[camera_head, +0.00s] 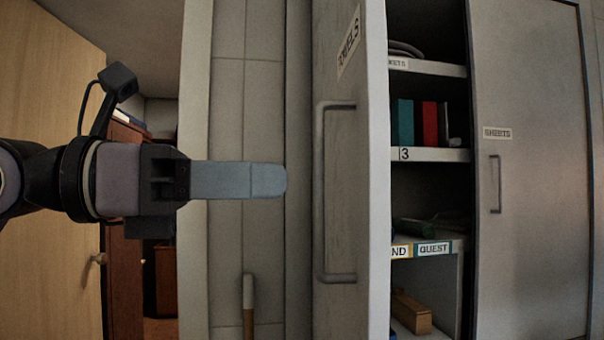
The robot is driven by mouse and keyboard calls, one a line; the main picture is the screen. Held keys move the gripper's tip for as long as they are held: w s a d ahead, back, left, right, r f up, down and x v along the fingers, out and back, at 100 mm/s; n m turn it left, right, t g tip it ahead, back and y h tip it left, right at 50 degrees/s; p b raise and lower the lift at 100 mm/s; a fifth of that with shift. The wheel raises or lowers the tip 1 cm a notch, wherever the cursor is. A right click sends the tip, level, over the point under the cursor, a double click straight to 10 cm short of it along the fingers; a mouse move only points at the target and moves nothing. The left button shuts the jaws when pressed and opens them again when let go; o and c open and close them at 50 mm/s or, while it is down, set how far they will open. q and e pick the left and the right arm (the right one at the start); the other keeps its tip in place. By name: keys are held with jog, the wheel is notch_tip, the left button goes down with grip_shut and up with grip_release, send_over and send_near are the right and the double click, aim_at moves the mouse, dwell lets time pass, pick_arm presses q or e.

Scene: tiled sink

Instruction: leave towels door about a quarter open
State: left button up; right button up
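The towels door (345,210) is a grey panel labelled TOWELS near its top. It stands swung out from the cabinet, its outer face seen at a steep slant and its pale free edge toward me. How far it is open is hard to judge exactly. Its long vertical bar handle (320,195) faces left. My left gripper (270,180) comes in from the left, level with the handle. Its fingertip shows just left of the handle with a visible gap. The fingers are seen side-on and overlap, so their opening is hidden. My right gripper is not in view.
Right of the door, open shelves (430,155) hold teal and red books (430,122) and a wooden box (411,313). A closed door labelled SHEETS (535,230) stands further right. A tiled wall (230,110) and a wooden door (50,260) are at left.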

pick_arm(q)
jog(key=p+x, duration=0.1)
jog(key=x, duration=0.3)
jog(key=shift+w+d, duration=0.15)
jog(key=shift+d, duration=0.25)
jog(key=shift+c, duration=0.4)
grip_shut()
dwell(0.7)
